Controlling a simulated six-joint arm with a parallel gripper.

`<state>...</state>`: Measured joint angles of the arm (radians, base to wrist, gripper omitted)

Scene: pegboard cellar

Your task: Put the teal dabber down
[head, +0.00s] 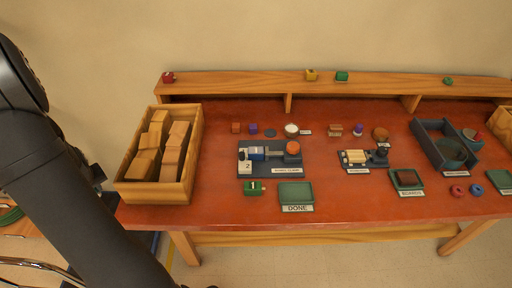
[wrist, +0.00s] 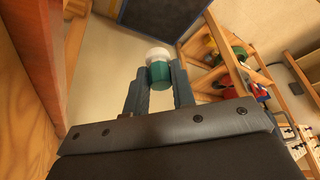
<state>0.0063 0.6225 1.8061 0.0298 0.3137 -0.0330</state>
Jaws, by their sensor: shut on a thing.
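In the wrist view my gripper (wrist: 159,78) is shut on the teal dabber (wrist: 160,72), a small cylinder with a teal body and a white end. The white end points away from the gripper. The floor shows behind the dabber, and no surface is seen touching it. In the head view my arm crosses the left side, and the gripper and the dabber are out of view.
The red bench top (head: 220,205) holds a wooden crate of blocks (head: 186,190), a blue-grey fixture (head: 270,172), a green DONE tray (head: 295,193) and a green-and-white piece (head: 254,188). A wooden rack (wrist: 205,72) with coloured items stands right in the wrist view.

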